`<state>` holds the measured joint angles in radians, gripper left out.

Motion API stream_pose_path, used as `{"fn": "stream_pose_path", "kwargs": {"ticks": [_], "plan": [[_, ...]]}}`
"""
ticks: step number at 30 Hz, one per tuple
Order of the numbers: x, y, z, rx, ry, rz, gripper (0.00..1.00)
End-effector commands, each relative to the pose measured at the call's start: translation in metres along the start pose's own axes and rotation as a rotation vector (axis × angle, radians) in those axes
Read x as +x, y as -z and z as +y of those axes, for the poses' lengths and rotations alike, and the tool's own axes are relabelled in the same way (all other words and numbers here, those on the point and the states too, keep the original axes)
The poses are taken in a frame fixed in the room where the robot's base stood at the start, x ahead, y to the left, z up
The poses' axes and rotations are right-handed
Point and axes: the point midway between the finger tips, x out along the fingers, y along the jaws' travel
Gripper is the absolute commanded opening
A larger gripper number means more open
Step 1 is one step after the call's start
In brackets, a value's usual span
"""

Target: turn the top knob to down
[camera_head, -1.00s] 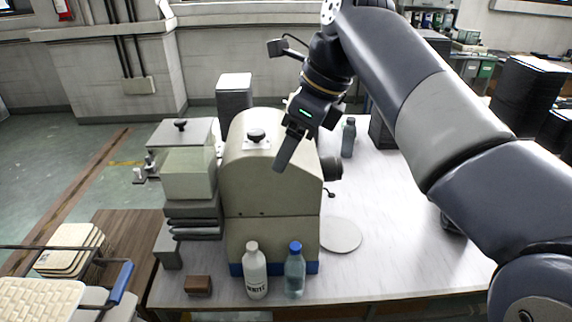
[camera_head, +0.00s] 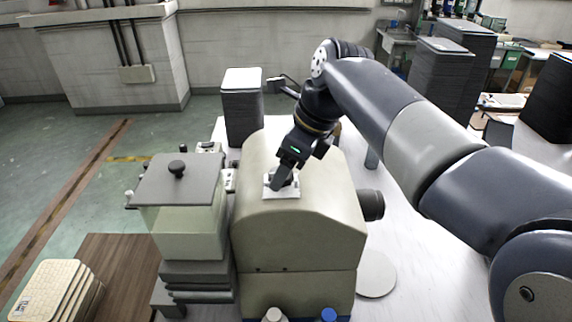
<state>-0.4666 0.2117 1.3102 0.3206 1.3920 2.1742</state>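The top knob is a dark knob on a white square plate (camera_head: 281,192) on top of the beige machine (camera_head: 300,235). My gripper (camera_head: 279,182) points down over the plate from the upper right, with its fingers at the knob. The fingers hide most of the knob, so its turn position does not show. I cannot tell whether the fingers touch it, or whether they are open or shut.
A grey-lidded box with a black knob (camera_head: 177,169) stands just left of the machine. A black stack (camera_head: 242,105) stands behind. A dark side knob (camera_head: 371,205) sticks out on the machine's right.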

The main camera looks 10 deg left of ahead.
Motion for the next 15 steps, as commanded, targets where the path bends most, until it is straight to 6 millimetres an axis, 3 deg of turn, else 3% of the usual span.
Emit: {"fn": "stream_pose_path", "kwargs": {"ticks": [11,15], "plan": [[0.0068,-0.0001,0.0,-0.001,0.0,0.0,0.64],[0.0066,-0.0001,0.0,-0.001,0.0,0.0,0.53]]}}
